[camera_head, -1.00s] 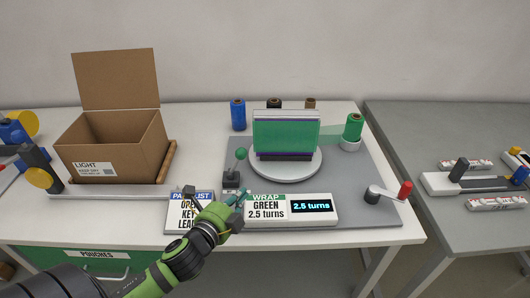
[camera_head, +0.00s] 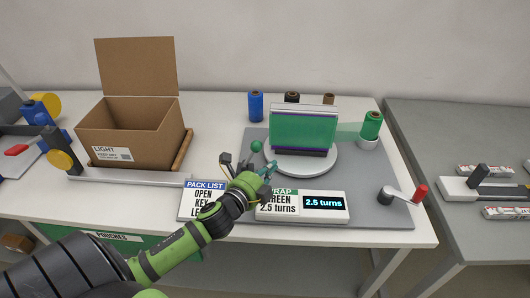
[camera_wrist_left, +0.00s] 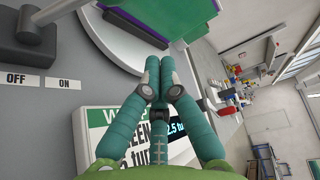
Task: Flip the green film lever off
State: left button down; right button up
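The green film lever has a green ball knob (camera_head: 256,147) on a grey stalk that leans to the right. In the left wrist view its dark base (camera_wrist_left: 35,32) is at the upper left, and the stalk leans towards the ON side; the knob is out of that view. The OFF label (camera_wrist_left: 16,79) and ON label (camera_wrist_left: 64,83) lie beside the base. My left gripper (camera_head: 269,168) is just right of the lever and in front of the turntable, apart from the lever in the wrist view. Its teal fingers (camera_wrist_left: 158,72) meet at the tips with nothing between them. My right gripper is not in view.
The turntable (camera_head: 328,163) carries a green-wrapped block (camera_head: 303,130), with film running to a green roll (camera_head: 371,125). A WRAP sign with display (camera_head: 338,214) and a pack list sign (camera_head: 190,212) stand in front. A red-handled crank (camera_head: 420,192) is at right, an open box (camera_head: 120,148) at left.

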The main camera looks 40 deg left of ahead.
aim_at(251, 155)
pick_arm(q)
jog(key=w+a+p, duration=0.1)
jog(key=a, duration=0.1)
jog(key=w+a+p, duration=0.1)
jog(key=w, duration=0.1)
jog(key=shift+w+a+r, duration=0.15)
jog(key=shift+a, duration=0.25)
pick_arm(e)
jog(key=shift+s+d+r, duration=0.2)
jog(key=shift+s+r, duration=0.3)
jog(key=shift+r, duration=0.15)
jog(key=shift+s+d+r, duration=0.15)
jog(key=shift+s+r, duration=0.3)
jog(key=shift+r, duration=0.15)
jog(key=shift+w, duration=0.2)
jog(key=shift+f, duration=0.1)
pick_arm(q)
jog(key=shift+a+r+n, duration=0.2)
jog(key=shift+n, duration=0.1)
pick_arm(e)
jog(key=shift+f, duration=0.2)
